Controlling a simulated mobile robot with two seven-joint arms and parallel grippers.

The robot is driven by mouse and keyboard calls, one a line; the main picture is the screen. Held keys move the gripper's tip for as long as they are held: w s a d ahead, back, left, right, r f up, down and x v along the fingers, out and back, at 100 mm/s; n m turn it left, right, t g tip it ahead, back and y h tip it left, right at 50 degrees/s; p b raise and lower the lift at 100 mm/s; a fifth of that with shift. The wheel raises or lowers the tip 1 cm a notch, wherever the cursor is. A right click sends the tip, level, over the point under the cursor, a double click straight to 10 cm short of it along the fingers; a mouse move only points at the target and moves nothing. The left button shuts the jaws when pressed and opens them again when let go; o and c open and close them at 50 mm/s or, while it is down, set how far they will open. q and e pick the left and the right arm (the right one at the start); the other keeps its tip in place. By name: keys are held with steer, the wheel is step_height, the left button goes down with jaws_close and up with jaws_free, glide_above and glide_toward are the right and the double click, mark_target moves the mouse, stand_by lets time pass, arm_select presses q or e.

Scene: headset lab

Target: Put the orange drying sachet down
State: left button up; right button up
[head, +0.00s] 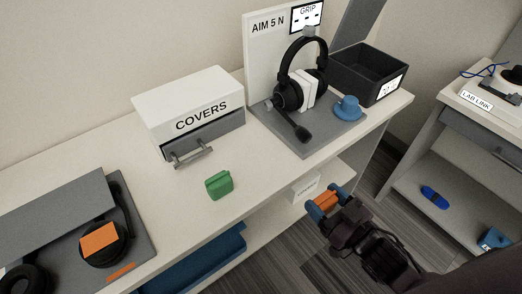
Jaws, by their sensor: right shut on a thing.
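The orange drying sachet (326,200) is between the blue fingertips of my right gripper (327,201). The gripper is shut on it and holds it just beyond the front edge of the bench, above the lower shelf or floor in the picture. My right arm comes in from the lower right. The sachet looks like a small orange block, partly hidden by the fingers. My left gripper is not in view.
A white-and-grey COVERS drawer box (190,110), a green block (219,185) and a headset on a stand (304,85) are on the bench (262,178). A blue knob-like item (348,107) and an open dark box (368,75) stand right. The bench front-centre is clear.

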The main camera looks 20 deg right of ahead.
steer(key=shift+w+a+r, duration=0.15)
steer(key=shift+a+r, duration=0.05)
steer(key=shift+r, duration=0.15)
steer(key=shift+s+r, duration=0.1)
steer(key=shift+s, duration=0.15)
steer(key=shift+w+a, duration=0.15)
steer(key=shift+w, duration=0.4)
steer(key=b+x, duration=0.1)
steer(key=x, duration=1.1)
steer(key=shift+a, duration=0.15)
steer(key=shift+x, duration=0.8)
steer(key=x, duration=0.3)
steer(key=shift+r, duration=0.15)
steer(key=shift+w+a, duration=0.1)
steer(key=shift+w, duration=0.05)
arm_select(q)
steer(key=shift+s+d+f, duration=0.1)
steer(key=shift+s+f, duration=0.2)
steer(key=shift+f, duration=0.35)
